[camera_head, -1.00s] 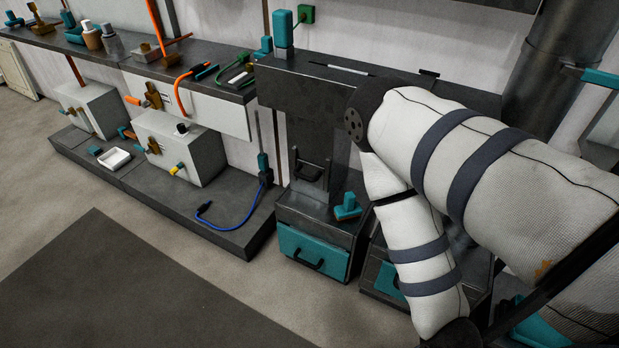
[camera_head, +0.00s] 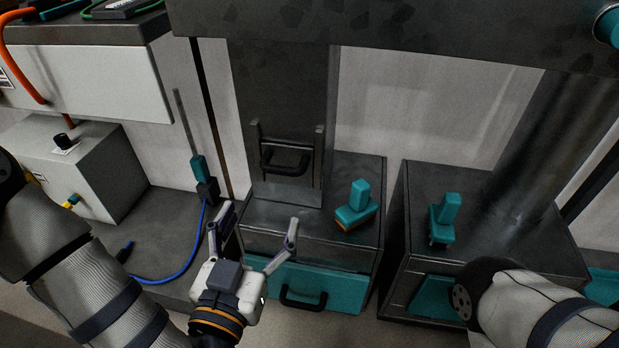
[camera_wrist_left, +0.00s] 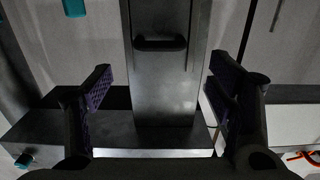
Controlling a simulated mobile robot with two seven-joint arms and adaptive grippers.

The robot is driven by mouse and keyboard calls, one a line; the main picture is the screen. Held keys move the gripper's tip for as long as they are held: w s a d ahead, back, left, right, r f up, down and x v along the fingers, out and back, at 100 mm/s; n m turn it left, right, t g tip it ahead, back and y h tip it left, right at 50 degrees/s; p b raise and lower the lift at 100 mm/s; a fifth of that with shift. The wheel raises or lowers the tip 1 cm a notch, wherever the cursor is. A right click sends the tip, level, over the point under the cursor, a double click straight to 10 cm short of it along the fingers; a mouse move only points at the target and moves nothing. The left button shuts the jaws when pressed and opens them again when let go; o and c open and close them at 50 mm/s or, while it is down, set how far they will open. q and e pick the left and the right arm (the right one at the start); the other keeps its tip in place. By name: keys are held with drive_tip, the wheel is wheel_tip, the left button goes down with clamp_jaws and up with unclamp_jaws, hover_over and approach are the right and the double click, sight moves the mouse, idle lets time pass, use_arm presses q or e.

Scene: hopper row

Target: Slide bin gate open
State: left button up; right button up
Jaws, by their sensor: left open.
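The bin gate (camera_head: 288,190) is a dark metal plate low on the front of a dark upright chute (camera_head: 280,85). It has a black bar handle (camera_head: 285,160) and sits between two side rails. In the left wrist view the handle (camera_wrist_left: 160,43) is ahead, between the fingers. My left gripper (camera_head: 254,226) is open and empty, below and in front of the handle and apart from it. It also frames the chute in the left wrist view (camera_wrist_left: 160,100). My right arm shows at lower right, but its gripper is out of view.
A teal drawer (camera_head: 325,290) with a black handle is below the gate. A blue cable (camera_head: 190,255) and a grey box (camera_head: 75,165) are at the left.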

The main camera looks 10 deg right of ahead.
sight(280, 172)
use_arm(q)
drive_tip(key=b+x, duration=0.3)
drive_tip(key=x, duration=0.8)
drive_tip(key=shift+w+d+r+b, duration=0.1)
drive_tip(key=shift+w+r+b, duration=0.1)
drive_tip(key=shift+b, duration=0.15)
drive_tip(key=shift+w+d+r, duration=0.1)
drive_tip(key=shift+w+d, duration=0.05)
drive_tip(key=shift+w, duration=0.25)
drive_tip(key=shift+r, duration=0.1)
drive_tip(key=c, duration=1.3)
wheel_tip(280, 172, up, 7)
drive_tip(key=p, duration=0.6)
drive_tip(key=shift+f, duration=0.4)
drive_tip(key=o, duration=1.3)
use_arm(e)
drive_tip(key=shift+w+d+r, duration=0.15)
drive_tip(key=shift+w+r, duration=0.05)
drive_tip(key=shift+r, duration=0.65)
